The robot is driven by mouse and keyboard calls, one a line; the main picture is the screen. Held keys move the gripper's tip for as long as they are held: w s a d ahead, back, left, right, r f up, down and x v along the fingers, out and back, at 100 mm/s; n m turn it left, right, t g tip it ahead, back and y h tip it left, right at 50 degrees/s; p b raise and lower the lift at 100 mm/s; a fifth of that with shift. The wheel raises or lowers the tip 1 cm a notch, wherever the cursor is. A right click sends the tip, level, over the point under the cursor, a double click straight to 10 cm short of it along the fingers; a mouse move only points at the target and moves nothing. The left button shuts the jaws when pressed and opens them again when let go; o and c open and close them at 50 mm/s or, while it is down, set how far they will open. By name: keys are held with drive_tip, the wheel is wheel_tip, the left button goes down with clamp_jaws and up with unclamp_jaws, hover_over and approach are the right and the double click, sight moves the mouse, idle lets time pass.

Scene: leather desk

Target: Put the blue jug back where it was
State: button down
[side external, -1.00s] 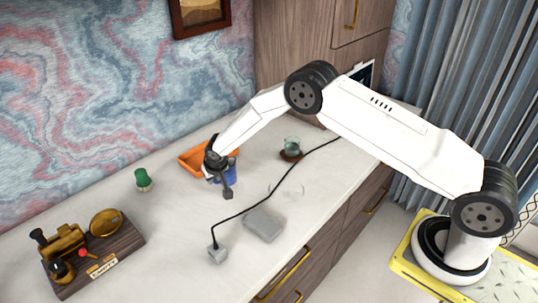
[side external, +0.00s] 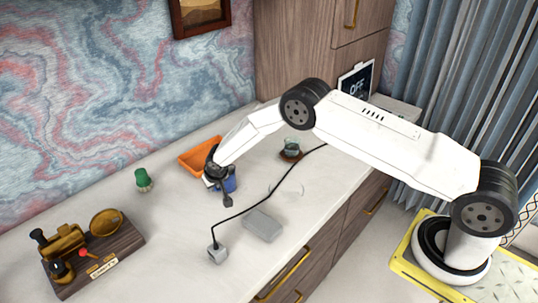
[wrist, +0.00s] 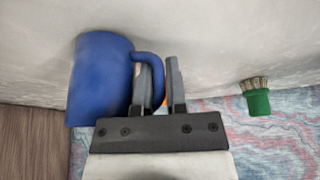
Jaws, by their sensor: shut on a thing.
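The blue jug (wrist: 98,80) fills the left part of the wrist view, with its handle (wrist: 150,68) at the fingers. My gripper (wrist: 158,75) is shut on the jug at its handle. In the side view my gripper (side external: 222,188) is over the white counter just in front of the orange tray, and the jug (side external: 230,182) shows partly behind it. The jug's base is largely hidden there, so I cannot tell whether it touches the counter.
The orange tray (side external: 190,160) lies close behind my gripper. A green-handled brush (side external: 143,180) stands to the left. A glass cup on a brown coaster (side external: 291,155), a grey box (side external: 262,225) and a black cable (side external: 255,203) lie to the right. A wooden stand (side external: 110,255) is at front left.

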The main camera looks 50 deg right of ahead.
drive_tip(key=shift+f, duration=0.15)
drive_tip(key=c, duration=0.7)
unclamp_jaws()
drive_tip(key=shift+o, duration=0.2)
drive_tip(key=d+v, duration=0.1)
drive_tip(key=v, duration=1.1)
drive_tip(key=shift+a, duration=0.45)
drive_tip(key=shift+s+r, duration=0.1)
drive_tip(key=shift+r, duration=0.15)
